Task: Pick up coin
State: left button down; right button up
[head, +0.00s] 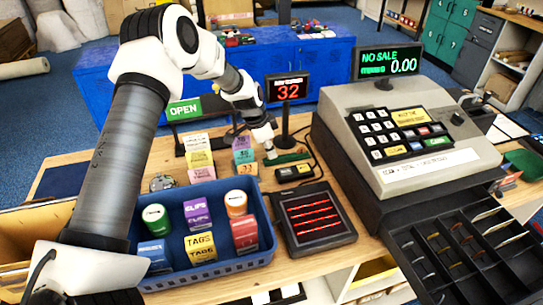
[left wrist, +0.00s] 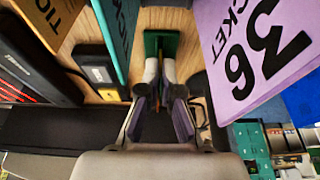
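My left gripper (head: 270,153) points down at the table beside a low green block (head: 287,158), behind the blue bin. In the left wrist view, the gripper's pale fingertips (left wrist: 160,72) are close together at the near edge of the green block (left wrist: 161,38). A thin brownish strip shows between the fingers; I cannot tell whether it is the coin's edge or bare table, or whether the fingers grip it. No coin is clearly recognisable. My right gripper is not in view.
Ticket stacks (head: 198,150) and a "32" display (head: 287,90) stand close to the gripper. A purple ticket (left wrist: 255,45) is near it. The blue bin (head: 215,272), card pad (head: 316,217), register (head: 405,130) and open cash drawer (head: 455,250) crowd the table.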

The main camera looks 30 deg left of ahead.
pick_arm(q)
jog(key=shift+w+r+b, duration=0.1)
jog(key=shift+r+b, duration=0.25)
jog(key=shift+r, duration=0.15)
notch_tip(320, 180, up, 2)
jog(key=shift+r+b, duration=0.1)
jog(key=shift+b, duration=0.4)
jog(key=s+d+b, duration=0.1)
jog(key=s+d, duration=0.2)
jog(key=s+d+r+b, duration=0.1)
jog(key=s+d, duration=0.3)
jog(key=s+d+b, duration=0.2)
jog(key=s+d, duration=0.2)
jog(key=shift+d+r, duration=0.1)
jog(key=shift+r, duration=0.15)
jog(key=shift+s+d+r, duration=0.1)
jog(key=shift+s+d, duration=0.05)
